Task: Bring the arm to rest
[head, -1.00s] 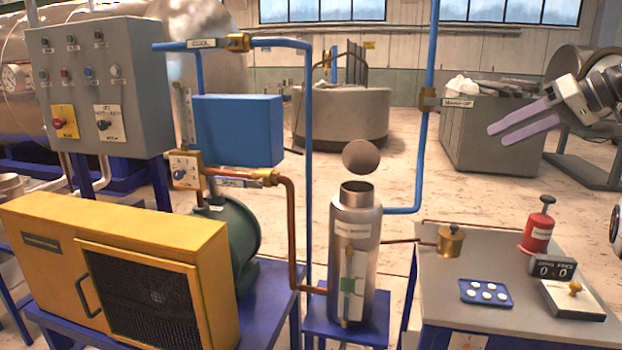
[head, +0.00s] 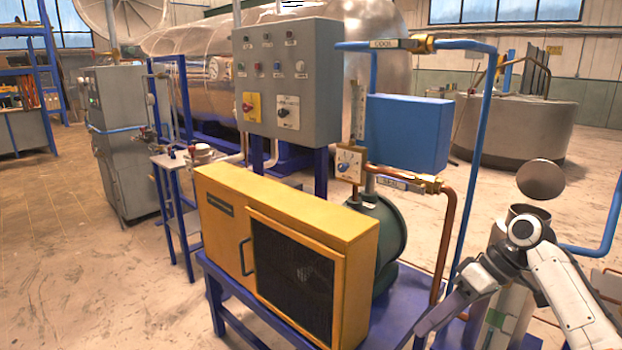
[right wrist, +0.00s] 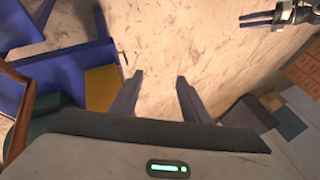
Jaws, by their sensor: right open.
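My right arm comes in from the lower right of the head view, in front of the steel vessel. No left arm shows in the head view.
The yellow unit (head: 222,232) sits on a blue stand (head: 398,325) with a green motor (head: 391,235). A grey control box (head: 322,85) and blue pipes (head: 484,130) rise behind. Open floor (head: 85,260) lies left.

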